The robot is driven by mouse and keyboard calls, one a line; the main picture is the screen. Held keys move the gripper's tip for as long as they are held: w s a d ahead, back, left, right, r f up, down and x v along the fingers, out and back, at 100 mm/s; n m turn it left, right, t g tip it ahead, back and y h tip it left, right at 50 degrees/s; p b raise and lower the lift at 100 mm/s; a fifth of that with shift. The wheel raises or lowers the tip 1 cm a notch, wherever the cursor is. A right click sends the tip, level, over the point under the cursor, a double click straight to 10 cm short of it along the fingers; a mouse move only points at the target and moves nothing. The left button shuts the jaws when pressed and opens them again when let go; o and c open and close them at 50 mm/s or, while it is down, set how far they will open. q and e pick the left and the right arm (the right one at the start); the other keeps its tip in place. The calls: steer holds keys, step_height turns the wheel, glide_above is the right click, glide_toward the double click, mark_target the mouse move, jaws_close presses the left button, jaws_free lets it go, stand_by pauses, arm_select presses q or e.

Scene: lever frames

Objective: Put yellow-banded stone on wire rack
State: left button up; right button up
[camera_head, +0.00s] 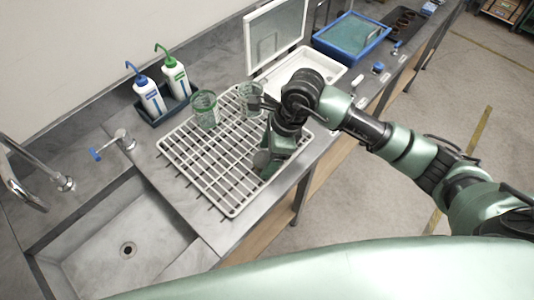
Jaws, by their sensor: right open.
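The white wire rack (197,166) lies on the grey counter beside the sink. My right gripper (267,163) points down over the rack's right part, near its right edge. It is open. Greyish rounded shapes show at its lower end; I cannot tell whether they are only finger pads or include a stone. I cannot make out any yellow band, and the yellow-banded stone is not identifiable in this view. My left gripper is not in view.
Two glass beakers, one greenish (205,108) and one clear (249,97), stand at the rack's back. Two wash bottles (149,95) stand in a dark tray behind. A sink (125,248) is at the lower left. A blue-rimmed tray (352,36) lies farther back. The rack's left and front are clear.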

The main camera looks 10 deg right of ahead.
steer(key=shift+r, duration=0.1)
steer(key=shift+r, duration=0.15)
steer(key=b+v, duration=0.3)
steer(key=v, duration=0.8)
steer(key=shift+r, duration=0.35)
